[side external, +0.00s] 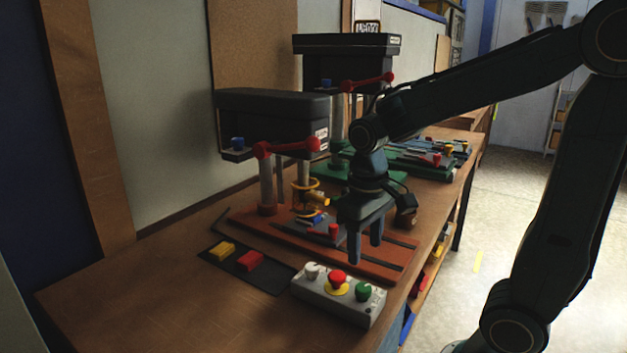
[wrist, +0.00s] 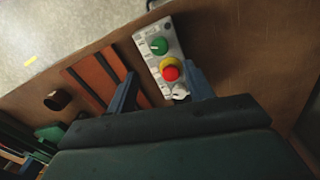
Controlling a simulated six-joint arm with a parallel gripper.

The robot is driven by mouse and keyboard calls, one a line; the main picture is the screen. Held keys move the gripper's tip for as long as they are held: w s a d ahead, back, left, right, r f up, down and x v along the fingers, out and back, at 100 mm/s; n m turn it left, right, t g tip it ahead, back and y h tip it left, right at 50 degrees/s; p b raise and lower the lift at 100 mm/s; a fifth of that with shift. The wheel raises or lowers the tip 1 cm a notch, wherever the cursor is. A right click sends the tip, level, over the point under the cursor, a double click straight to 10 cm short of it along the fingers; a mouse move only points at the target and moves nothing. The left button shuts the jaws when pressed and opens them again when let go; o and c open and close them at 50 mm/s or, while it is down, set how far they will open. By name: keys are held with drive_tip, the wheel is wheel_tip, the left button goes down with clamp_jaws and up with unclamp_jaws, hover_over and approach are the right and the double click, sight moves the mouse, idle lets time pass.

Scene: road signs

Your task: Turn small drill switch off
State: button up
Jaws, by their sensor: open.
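A grey control box (side external: 322,304) lies at the bench's near edge, in front of the front drill press (side external: 272,118) with the orange base (side external: 385,268). On it are a white knob (side external: 312,271), a red button (side external: 337,277) on a yellow ring and a green knob (side external: 363,291). In the wrist view the box also shows, with the green knob (wrist: 158,46), red button (wrist: 171,73) and white knob (wrist: 180,91). My gripper (side external: 365,253) is open and empty, pointing down above the box and the base's edge.
A second drill press (side external: 347,46) with a green base stands behind. A dark mat (side external: 272,279) with a yellow block (side external: 222,249) and a red block (side external: 250,261) lies left of the box. A red-handled vise (side external: 320,232) sits on the orange base. The bench's front left is clear.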

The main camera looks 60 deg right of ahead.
drive_tip(key=shift+a+r, duration=0.1)
drive_tip(key=shift+r, duration=1.95)
drive_tip(key=s+a+r+n+t, duration=0.2)
drive_tip(key=s+a+t, duration=0.1)
drive_tip(key=s+t, duration=0.2)
drive_tip(key=shift+s+a+r+t+y, duration=0.15)
drive_tip(key=shift+s+a+t+y, duration=0.15)
drive_tip(key=shift+s, duration=1.1)
